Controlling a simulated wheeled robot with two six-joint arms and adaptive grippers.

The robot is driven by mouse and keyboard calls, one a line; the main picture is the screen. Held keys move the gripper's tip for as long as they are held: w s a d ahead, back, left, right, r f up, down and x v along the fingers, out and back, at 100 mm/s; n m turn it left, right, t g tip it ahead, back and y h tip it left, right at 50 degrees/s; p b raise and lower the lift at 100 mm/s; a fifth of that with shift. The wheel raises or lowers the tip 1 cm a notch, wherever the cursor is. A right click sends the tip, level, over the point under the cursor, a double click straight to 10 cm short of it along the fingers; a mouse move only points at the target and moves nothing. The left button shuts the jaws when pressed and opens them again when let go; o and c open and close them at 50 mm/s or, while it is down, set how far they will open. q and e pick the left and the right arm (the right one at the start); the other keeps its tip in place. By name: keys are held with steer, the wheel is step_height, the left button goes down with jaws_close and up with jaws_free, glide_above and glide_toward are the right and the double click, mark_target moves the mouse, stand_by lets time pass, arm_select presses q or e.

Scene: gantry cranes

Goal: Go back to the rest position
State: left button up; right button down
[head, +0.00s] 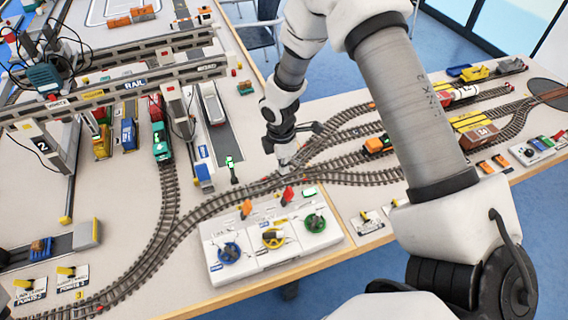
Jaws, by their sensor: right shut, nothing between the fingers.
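My right arm comes in from the lower right and arches over the table. My right gripper (287,160) is shut and empty, low over the track junction behind the white control panel (270,238). Whether its tips touch the track cannot be told. My left gripper is not in view.
The panel carries blue, yellow and green knobs and small levers. Wagons stand on sidings at the right. The table's front edge lies below the panel.

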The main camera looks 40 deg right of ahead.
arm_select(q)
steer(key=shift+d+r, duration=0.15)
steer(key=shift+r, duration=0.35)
arm_select(e)
steer(key=shift+d+r, duration=0.1)
steer(key=shift+r, duration=0.5)
